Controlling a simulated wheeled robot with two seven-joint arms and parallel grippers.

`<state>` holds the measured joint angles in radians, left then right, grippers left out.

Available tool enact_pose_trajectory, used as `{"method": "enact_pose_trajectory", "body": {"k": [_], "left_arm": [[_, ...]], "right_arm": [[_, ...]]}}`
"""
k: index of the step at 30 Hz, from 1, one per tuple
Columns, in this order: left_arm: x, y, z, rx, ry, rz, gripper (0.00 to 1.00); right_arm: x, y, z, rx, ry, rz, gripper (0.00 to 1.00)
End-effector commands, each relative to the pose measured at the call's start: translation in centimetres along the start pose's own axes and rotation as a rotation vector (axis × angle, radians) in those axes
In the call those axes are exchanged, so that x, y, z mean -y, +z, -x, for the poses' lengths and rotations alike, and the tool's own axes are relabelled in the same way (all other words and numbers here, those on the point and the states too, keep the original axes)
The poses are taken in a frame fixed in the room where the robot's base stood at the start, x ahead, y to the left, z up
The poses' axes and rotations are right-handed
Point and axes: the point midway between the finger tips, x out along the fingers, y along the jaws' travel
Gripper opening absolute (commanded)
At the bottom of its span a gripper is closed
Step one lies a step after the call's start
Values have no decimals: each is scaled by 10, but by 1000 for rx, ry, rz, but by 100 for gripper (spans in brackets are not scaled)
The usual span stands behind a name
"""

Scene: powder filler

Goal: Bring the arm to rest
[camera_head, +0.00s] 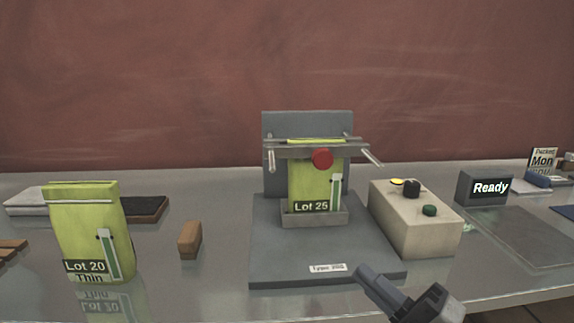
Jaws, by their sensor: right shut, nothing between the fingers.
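My right gripper (362,275) is at the bottom of the head view, shut and empty, in front of the filler's grey base plate (300,258). Its fingers point up and to the left, near the plate's front right edge. A green bag (310,185) marked "Lot 25" stands upright in the holder on the filler, behind a bar with a red knob (322,158). A beige control box (418,225) with a black knob and a green button stands right of the plate. My left gripper is not in view.
A green bag (88,230) marked "Lot 20 Thin" stands at the left. A small brown block (190,239) lies between it and the filler. A dark display (484,188) reading "Ready" stands at the right. Bare table lies around the brown block.

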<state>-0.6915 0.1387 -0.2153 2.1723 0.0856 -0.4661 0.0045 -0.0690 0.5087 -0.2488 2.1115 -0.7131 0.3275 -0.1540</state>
Motion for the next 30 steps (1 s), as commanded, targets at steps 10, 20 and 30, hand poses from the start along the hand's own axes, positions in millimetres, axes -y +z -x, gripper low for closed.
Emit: {"method": "enact_pose_trajectory", "body": {"k": [10,20,30], "left_arm": [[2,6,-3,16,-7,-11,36],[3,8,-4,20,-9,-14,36],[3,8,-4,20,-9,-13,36]], "right_arm": [[177,-8,151,945,-143,-1179,0],[222,-55,199,1188,-221,-1481,0],[222,-54,199,1186,-222,-1477,0]]}}
